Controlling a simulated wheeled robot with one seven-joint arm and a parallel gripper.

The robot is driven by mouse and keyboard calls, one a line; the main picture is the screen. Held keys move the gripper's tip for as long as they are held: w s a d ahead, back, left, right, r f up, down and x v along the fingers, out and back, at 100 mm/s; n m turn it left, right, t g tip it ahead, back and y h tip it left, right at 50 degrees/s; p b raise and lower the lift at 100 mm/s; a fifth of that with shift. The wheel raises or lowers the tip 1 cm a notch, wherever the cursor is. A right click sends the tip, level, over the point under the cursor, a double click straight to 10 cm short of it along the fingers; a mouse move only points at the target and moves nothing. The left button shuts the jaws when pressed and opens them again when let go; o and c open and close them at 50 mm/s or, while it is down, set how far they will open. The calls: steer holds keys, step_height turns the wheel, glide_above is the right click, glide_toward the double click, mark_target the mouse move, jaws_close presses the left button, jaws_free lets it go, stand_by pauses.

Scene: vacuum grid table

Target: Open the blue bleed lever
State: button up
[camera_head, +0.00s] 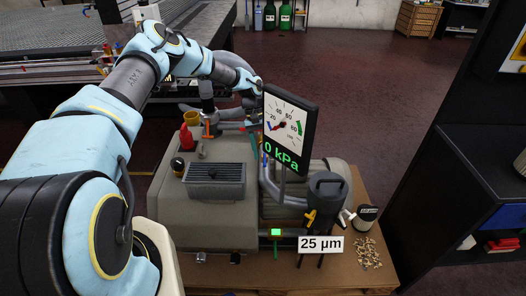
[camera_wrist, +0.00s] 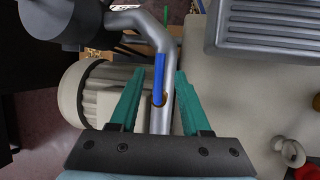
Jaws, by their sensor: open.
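In the wrist view, the blue bleed lever (camera_wrist: 159,80) is a narrow blue bar lying along a silver pipe (camera_wrist: 162,118), with a small orange-brown ring at its lower end. My gripper (camera_wrist: 160,75) has two teal fingers spread apart, one on each side of the lever and pipe. Neither finger visibly touches the lever, and I cannot tell the depth between them. In the head view, a teal finger of my gripper (camera_head: 253,146) shows just left of the gauge panel.
The gauge panel (camera_head: 290,128) reading 0 kPa stands close right of my gripper. A dark canister (camera_head: 326,193) with a yellow lever (camera_head: 310,217) stands front right.

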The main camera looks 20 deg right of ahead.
steer(key=shift+x, duration=0.8)
steer(key=shift+r, duration=0.1)
jaws_close()
stand_by(0.8)
